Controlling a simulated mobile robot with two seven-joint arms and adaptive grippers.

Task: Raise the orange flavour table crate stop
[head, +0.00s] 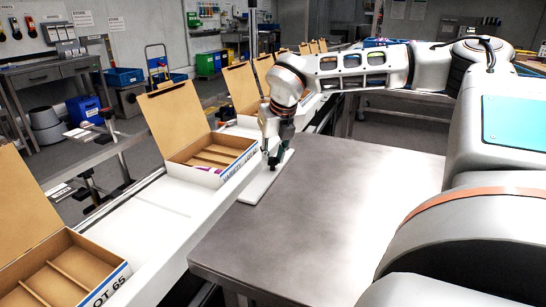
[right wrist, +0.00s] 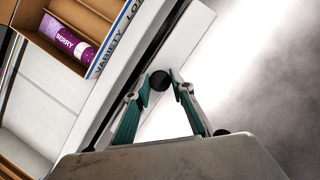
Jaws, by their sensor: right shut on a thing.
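The crate stop appears to be a white plate (head: 262,186) at the table's left edge beside the conveyor. It also shows in the right wrist view (right wrist: 188,38). I cannot tell whether the stop is raised. No orange label is readable. My left gripper is not in view.
An open cardboard carton (head: 225,150) stands on the white conveyor (head: 150,215), left of the gripper. It holds a purple berry tube (right wrist: 72,43). Another open carton (head: 75,265) is at the lower left, and several stand further back. The grey metal table (head: 320,215) is clear.

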